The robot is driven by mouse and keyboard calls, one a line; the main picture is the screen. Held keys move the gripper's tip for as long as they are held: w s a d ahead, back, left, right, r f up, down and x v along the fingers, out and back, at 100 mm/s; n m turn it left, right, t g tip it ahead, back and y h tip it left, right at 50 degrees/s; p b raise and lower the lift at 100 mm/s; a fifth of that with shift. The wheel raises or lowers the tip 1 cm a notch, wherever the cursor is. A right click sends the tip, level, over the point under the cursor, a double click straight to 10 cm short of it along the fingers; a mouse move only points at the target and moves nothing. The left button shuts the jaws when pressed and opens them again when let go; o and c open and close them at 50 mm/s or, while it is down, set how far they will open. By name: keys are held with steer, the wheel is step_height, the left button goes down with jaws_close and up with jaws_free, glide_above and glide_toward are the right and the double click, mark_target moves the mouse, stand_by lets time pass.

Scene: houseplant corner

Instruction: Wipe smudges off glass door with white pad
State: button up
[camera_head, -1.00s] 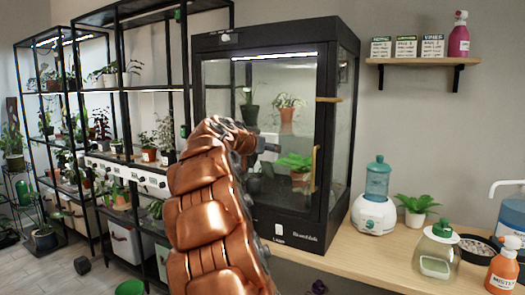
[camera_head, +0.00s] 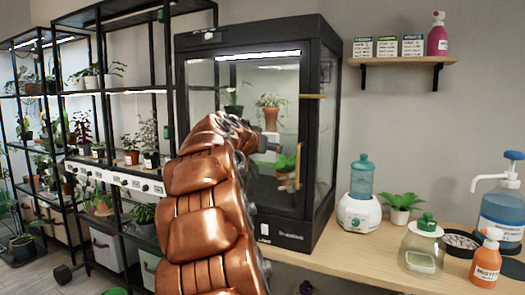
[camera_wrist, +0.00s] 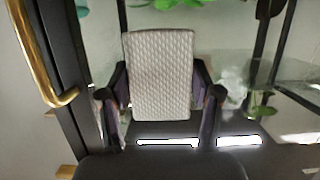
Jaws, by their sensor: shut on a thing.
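The black-framed cabinet (camera_head: 318,110) stands on the wooden bench, its glass door (camera_head: 205,90) shut. A brass handle (camera_head: 298,165) runs down the door's right side; in the wrist view it shows at upper left (camera_wrist: 38,60). My gripper (camera_head: 268,143) is in front of the door, left of the handle, partly hidden by my copper arm. In the wrist view my gripper (camera_wrist: 160,95) is shut on the white pad (camera_wrist: 158,75), a quilted light-grey rectangle between its fingers. I cannot tell whether the pad touches the glass. No smudge is clearly distinguishable; plants and reflections show through the glass.
A wall shelf (camera_head: 405,62) is above. Black plant racks (camera_head: 103,120) stand left.

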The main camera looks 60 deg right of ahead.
steer(key=shift+s+b, duration=0.65)
steer(key=shift+s, duration=0.5)
steer(key=shift+d, duration=0.1)
steer(key=shift+w+b, duration=0.75)
steer(key=shift+w, duration=2.5)
steer(key=shift+c, duration=0.5)
steer(key=w, duration=0.5)
steer(key=shift+w+a, duration=0.25)
steer(key=shift+a, duration=0.05)
